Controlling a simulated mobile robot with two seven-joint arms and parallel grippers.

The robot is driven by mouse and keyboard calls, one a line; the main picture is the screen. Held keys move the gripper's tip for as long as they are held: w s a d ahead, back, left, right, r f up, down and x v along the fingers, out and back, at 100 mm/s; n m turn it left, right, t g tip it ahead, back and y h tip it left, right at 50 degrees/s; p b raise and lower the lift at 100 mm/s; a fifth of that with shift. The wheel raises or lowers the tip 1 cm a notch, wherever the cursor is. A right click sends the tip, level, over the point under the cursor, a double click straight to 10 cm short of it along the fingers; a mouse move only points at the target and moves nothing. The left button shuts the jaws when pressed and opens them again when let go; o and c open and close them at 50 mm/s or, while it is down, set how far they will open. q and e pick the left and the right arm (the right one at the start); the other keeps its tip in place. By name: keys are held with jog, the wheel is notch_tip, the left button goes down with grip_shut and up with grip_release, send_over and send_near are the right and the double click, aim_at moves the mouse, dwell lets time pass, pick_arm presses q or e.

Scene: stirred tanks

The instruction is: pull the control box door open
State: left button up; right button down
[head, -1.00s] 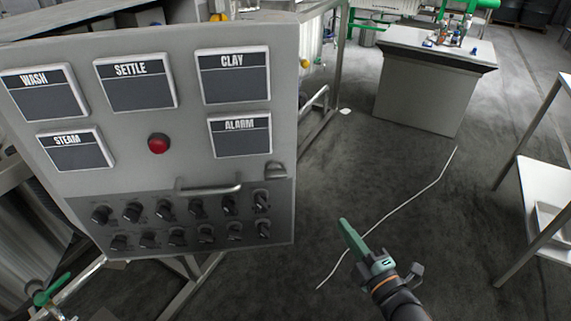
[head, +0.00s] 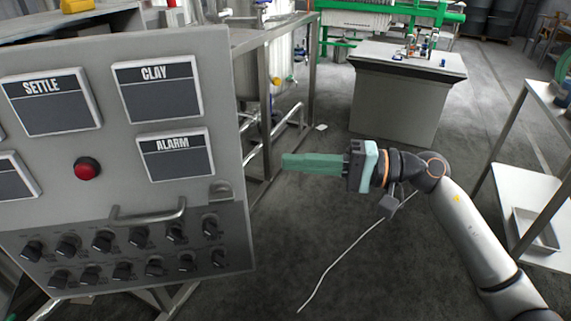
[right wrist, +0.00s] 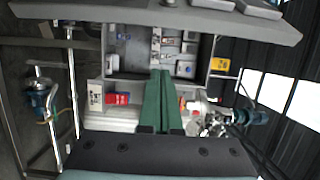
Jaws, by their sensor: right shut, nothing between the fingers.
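The grey control box door (head: 150,100) fills the left of the head view, with label plates, a red button (head: 88,168), dark knobs and a bar handle (head: 148,214). In the right wrist view the door (right wrist: 110,12) runs along the top, seen nearly edge-on. Beyond it is a grey recess (right wrist: 125,50) with small fittings, which looks like the box's inside, so the door appears to stand ajar. My right gripper (head: 285,162) is shut and empty, its green fingers pointing left just right of the door's right edge, apart from the handle. My left gripper is not in view.
A metal frame (head: 268,100) with pipes stands behind the door. A grey bench (head: 400,105) is at the back, and a shelf unit (head: 530,195) is at the right.

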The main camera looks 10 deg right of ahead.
pick_arm(q)
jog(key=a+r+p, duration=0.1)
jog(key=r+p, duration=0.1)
jog(key=p, duration=0.1)
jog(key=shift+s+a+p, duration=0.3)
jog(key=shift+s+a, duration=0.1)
pick_arm(e)
jog(key=s+a, duration=0.1)
jog(key=a, duration=0.6)
jog(key=shift+s+a, duration=0.2)
jog(key=shift+a, duration=0.2)
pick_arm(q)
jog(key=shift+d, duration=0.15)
pick_arm(e)
jog(key=shift+s, duration=0.15)
